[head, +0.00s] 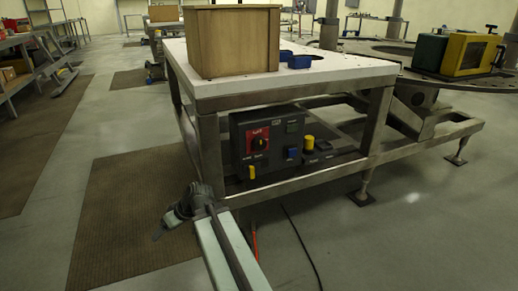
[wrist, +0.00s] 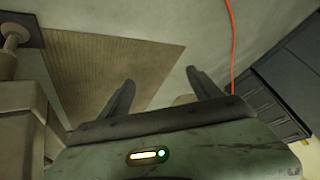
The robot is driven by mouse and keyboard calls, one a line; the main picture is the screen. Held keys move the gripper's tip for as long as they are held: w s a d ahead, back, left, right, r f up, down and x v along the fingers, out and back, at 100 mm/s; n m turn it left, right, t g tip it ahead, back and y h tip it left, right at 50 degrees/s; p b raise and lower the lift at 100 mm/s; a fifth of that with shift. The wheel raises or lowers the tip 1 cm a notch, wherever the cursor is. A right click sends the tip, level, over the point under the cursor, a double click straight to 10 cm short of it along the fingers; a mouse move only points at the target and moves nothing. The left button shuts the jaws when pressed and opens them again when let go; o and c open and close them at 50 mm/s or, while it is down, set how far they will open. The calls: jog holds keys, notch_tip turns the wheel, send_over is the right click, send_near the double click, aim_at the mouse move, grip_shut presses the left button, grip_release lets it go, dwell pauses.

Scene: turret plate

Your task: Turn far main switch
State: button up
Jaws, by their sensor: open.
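A dark control panel (head: 290,150) hangs under the near end of the white-topped table. A red plate with a dark rotary main switch (head: 257,141) is at its upper left. Whether this is the far main switch, I cannot tell. My gripper (head: 160,232) is low in front of the table, left of and below the panel, apart from it. In the wrist view my gripper (wrist: 159,77) has its two dark fingers spread, with only floor and mat between them. No switch shows clearly in the wrist view.
The white table (head: 340,72) carries a wooden box (head: 235,42) and blue parts (head: 299,61). Steel legs and rails frame the panel. A brown mat (head: 125,205) lies on the left. A dark cable (head: 296,235) and an orange cable (wrist: 233,40) run near the floor. Yellow knobs (head: 309,142) stick out.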

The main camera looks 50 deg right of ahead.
jog(key=w+d+r+t, duration=0.2)
jog(key=d+r+t, duration=0.2)
jog(key=d, duration=0.7)
jog(key=m+t+h+b, duration=0.2)
jog(key=m+t+h, duration=0.3)
jog(key=h, duration=0.6)
send_near(261, 145)
jog(key=w+d+f+t, duration=0.1)
jog(key=w, duration=0.1)
jog(key=shift+n, duration=0.3)
jog(key=x, duration=0.8)
jog(key=c, duration=1.4)
jog(key=shift+o, duration=0.2)
